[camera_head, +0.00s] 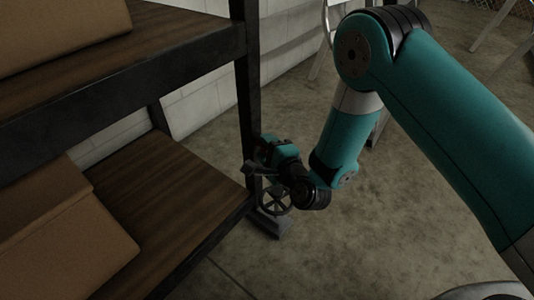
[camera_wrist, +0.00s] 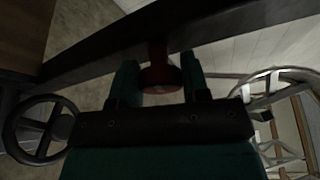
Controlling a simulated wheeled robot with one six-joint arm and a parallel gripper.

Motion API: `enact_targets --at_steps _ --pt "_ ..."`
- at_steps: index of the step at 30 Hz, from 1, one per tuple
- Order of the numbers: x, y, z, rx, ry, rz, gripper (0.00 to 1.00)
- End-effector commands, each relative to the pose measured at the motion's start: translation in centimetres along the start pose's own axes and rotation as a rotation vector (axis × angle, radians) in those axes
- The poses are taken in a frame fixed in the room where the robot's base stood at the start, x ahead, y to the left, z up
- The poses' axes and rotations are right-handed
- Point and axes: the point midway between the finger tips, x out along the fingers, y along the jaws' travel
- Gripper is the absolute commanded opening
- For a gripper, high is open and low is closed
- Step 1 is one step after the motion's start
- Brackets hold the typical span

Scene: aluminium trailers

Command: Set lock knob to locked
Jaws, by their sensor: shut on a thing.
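A round red lock knob (camera_wrist: 160,76) sticks out from a dark metal post (camera_wrist: 95,50) in the wrist view. My gripper (camera_wrist: 160,85) has one teal finger on each side of the knob and is shut on it. The knob's face is dim, and I cannot read any marking or tell its set position. In the head view my gripper (camera_head: 258,160) is at the shelf's upright post, low down near the lower shelf. My wrist hides the knob there.
A spoked handwheel (camera_head: 276,200) sits just below my gripper; the wrist view shows a wheel (camera_wrist: 38,130) at the left. The rack has an upper shelf (camera_head: 180,45) and a lower shelf (camera_head: 160,200) with cardboard boxes (camera_head: 70,235). Concrete floor (camera_head: 400,230) is clear at right.

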Motion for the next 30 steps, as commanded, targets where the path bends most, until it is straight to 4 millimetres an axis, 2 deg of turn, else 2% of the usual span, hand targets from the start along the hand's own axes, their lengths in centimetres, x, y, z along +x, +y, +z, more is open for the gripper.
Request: enact_targets --at_steps 1,12,30 --pt "0.09 0.63 -0.17 -0.035 0.0 -0.017 0.19" --pt "0.05 0.41 -0.12 -0.228 0.0 -0.095 0.19" --pt "0.03 0.14 -0.08 -0.284 0.001 -0.117 0.19"
